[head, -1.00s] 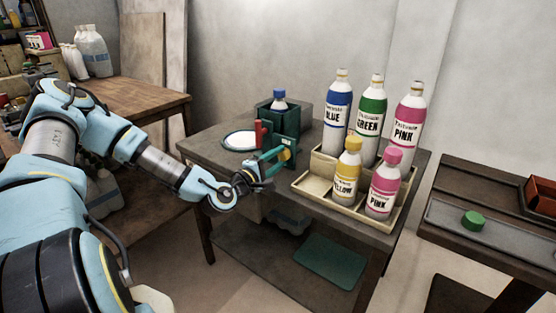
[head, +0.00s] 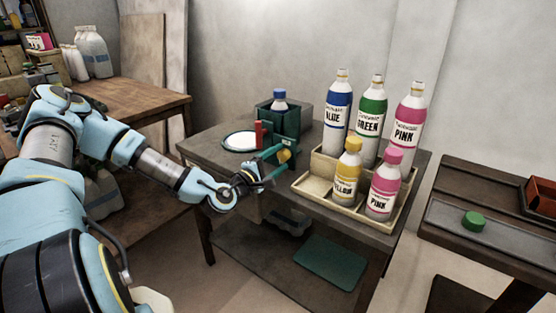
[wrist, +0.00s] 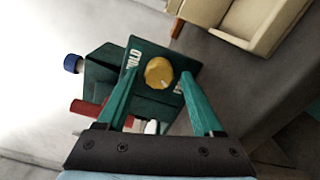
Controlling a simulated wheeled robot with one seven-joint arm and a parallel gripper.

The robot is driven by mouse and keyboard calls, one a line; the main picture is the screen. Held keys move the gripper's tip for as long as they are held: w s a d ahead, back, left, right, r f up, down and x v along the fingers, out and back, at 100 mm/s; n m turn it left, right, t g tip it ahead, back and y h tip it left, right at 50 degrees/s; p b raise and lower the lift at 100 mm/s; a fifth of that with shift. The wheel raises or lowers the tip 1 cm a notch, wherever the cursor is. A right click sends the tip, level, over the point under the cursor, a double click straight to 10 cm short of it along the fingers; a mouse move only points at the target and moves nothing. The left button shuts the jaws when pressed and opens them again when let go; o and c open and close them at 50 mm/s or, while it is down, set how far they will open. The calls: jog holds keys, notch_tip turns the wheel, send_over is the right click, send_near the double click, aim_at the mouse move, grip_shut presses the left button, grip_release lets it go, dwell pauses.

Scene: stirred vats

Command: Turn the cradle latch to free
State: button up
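The latch is a round yellow knob (wrist: 159,72) on the dark green front plate of the cradle (wrist: 150,48). A small pale mark shows on the knob, and white lettering lies on both sides of it, too small to read. My gripper (wrist: 160,76) has two teal fingers spread apart, one on each side of the knob, with visible gaps to it. In the head view my gripper (head: 279,160) is at the front of the cradle (head: 291,121), by the yellow knob (head: 284,156). A blue-capped bottle (head: 279,101) sits in the cradle.
A red upright piece (head: 259,134) and a white disc (head: 240,141) are left of the cradle. A beige rack (head: 302,184) with several labelled bottles stands close on the right. A side table with a green puck (head: 474,221) is farther right.

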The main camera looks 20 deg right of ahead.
jog(key=shift+o, duration=0.2)
jog(key=b+v, duration=0.1)
jog(key=v, duration=0.9)
jog(key=shift+s+a, duration=0.15)
jog(key=shift+a, duration=0.25)
